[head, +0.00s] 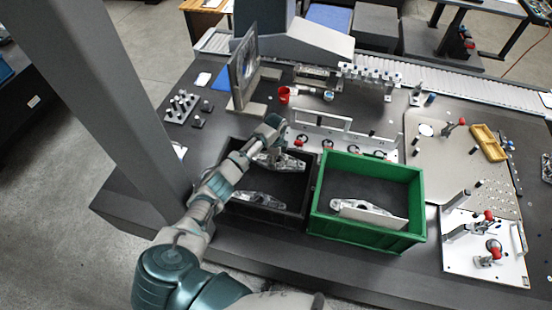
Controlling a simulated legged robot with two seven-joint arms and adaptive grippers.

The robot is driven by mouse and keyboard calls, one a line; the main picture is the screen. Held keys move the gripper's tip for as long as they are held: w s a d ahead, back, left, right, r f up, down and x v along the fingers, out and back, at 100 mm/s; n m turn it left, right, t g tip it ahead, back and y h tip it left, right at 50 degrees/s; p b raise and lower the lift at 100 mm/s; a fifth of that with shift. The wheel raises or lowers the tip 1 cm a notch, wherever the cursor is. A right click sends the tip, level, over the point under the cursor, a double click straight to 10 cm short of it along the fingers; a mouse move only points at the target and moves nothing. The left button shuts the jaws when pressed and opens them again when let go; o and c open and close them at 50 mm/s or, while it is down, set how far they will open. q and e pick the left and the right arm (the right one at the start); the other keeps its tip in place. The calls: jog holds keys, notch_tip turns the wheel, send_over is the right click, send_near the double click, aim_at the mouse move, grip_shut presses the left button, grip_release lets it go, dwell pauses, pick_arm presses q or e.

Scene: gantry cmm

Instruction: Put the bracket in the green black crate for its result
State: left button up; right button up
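The green crate (420,196) stands right of centre, with a grey metal bracket (365,208) lying inside near its front wall. The black crate (306,205) stands beside it on the left, with one bracket (258,199) near its front. Another bracket (289,163) is at the black crate's far end. My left gripper (263,156) points down over that far end, right at this bracket. Its fingers are small and partly hidden by the wrist, so I cannot tell whether they grip it. My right gripper is not in view.
A grey post (105,95) rises at the left. An upright plate (243,70) stands behind my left wrist. A fixture rail (345,136) runs behind the crates. A white clamp plate (505,263) with red-tipped clamps lies right of the green crate.

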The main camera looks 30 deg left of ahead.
pick_arm(q)
jog(key=b, duration=0.5)
send_over(276, 179)
notch_tip(276, 179, down, 6)
jog(key=shift+d+f, duration=0.1)
jog(key=shift+f, duration=0.15)
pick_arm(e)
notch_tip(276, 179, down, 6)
pick_arm(q)
notch_tip(276, 179, down, 5)
jog(key=b, duration=0.2)
jog(key=shift+b, duration=0.3)
jog(key=shift+f, duration=0.25)
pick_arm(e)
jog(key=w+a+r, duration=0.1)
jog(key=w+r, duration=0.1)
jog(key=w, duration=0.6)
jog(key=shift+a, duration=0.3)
pick_arm(q)
jog(key=shift+f+b, duration=0.55)
jog(key=shift+f, duration=0.05)
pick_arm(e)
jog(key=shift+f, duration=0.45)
pick_arm(q)
jog(key=o, duration=1.6)
jog(key=shift+o, duration=0.2)
jog(key=shift+r, duration=0.1)
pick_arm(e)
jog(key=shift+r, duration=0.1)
